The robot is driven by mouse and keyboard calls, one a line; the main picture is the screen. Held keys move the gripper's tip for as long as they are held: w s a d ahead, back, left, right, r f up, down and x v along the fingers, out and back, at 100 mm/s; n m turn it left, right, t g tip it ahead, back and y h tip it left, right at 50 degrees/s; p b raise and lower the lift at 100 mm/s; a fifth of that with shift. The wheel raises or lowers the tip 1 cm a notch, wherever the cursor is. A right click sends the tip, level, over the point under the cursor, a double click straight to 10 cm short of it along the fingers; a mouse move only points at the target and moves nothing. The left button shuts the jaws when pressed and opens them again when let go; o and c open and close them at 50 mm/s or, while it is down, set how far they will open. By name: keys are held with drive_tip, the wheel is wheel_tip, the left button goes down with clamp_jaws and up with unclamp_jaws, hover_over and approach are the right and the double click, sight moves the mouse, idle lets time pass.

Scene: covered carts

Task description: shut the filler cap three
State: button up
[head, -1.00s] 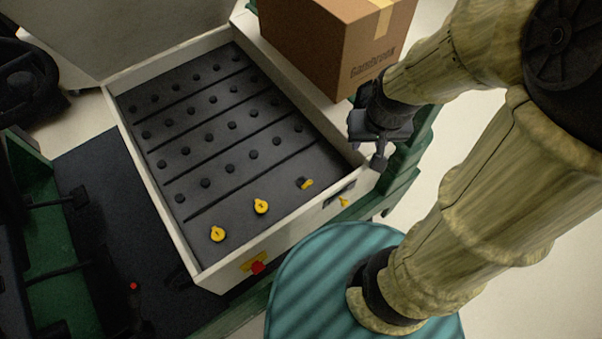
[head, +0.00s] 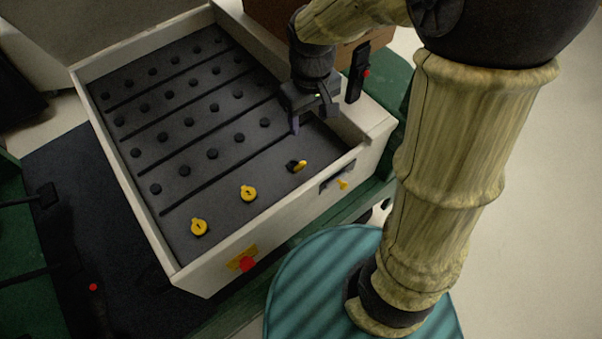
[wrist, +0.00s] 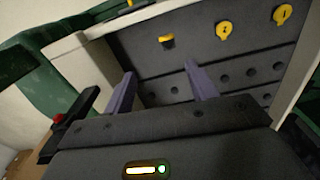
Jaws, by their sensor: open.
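Filler cap three (head: 301,165) is the rightmost of the yellow caps in the tray-like cart top. It stands tilted up beside a dark opening, while the other two lie flat. It also shows in the wrist view (wrist: 167,41), beyond my fingertips. My gripper (head: 310,114) is open and empty, above the right side of the tray, a little behind cap three and apart from it. In the wrist view its two purple fingers (wrist: 158,72) are spread. Cap two (head: 248,193) and cap one (head: 199,227) lie flat, with their numbers showing in the wrist view.
Pale raised walls (head: 129,193) surround the dark panel, which has rows of black knobs. A black upright part with a red dot (head: 357,72) stands right of my gripper. A cardboard box (head: 272,20) is behind. A red button (head: 247,264) is on the front wall.

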sight(301, 163)
drive_tip(key=shift+w+a+f+n, duration=0.2)
drive_tip(key=shift+a+f+n, duration=0.25)
drive_tip(key=shift+a, duration=0.4)
drive_tip(key=shift+f, duration=0.1)
wheel_tip(301, 163, down, 18)
drive_tip(key=shift+r+b, duration=0.25)
drive_tip(key=shift+b, duration=0.25)
drive_tip(key=c, duration=1)
